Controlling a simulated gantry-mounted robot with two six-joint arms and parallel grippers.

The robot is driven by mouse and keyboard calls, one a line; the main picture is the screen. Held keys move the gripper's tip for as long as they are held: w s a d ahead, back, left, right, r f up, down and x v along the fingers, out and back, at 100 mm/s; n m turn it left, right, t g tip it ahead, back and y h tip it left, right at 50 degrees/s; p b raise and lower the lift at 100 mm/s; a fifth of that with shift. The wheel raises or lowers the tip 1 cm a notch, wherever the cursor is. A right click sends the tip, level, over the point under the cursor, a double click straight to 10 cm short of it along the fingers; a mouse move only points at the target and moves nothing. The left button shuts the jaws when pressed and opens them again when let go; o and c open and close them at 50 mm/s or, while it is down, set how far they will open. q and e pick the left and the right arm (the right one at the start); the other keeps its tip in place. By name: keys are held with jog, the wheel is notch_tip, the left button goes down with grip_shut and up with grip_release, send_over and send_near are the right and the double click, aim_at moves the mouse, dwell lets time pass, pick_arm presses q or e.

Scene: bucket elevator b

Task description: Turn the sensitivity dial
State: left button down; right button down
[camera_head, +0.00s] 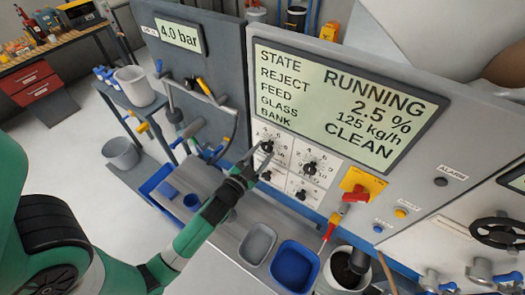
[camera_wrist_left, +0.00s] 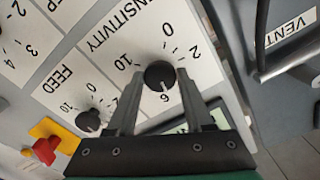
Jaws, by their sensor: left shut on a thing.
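The sensitivity dial (camera_head: 267,146) is a round black knob at the upper left of a white panel of several dials below the large display. In the left wrist view the dial (camera_wrist_left: 160,75) sits on a white scale with the numbers 10, 0, 2 and 6 showing and the printed word SENSITIVITY beside it. My left gripper (camera_head: 257,156) reaches the panel from the lower left, with its two fingers (camera_wrist_left: 157,80) on either side of the knob, shut on it. The knob's pointer is too small to read with certainty. My right gripper is not in view.
The feed dial (camera_wrist_left: 88,120) is close beside. A yellow-and-red switch (camera_head: 358,190) stands right of the dials. The display (camera_head: 340,105) reads RUNNING, 2.5 %, 125 kg/h, CLEAN. A grey tray (camera_head: 258,243) and a blue tray (camera_head: 294,268) stand below. A pipe (camera_wrist_left: 265,40) runs near the gripper.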

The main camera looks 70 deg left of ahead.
pick_arm(q)
jog(key=shift+m, duration=0.5)
jog(key=shift+c, duration=1.5)
grip_release()
jog(key=b+v, duration=0.5)
jog(key=v, duration=0.6)
jog(key=shift+s, duration=0.3)
jog(key=shift+d+r, duration=0.1)
jog(key=shift+d, duration=0.05)
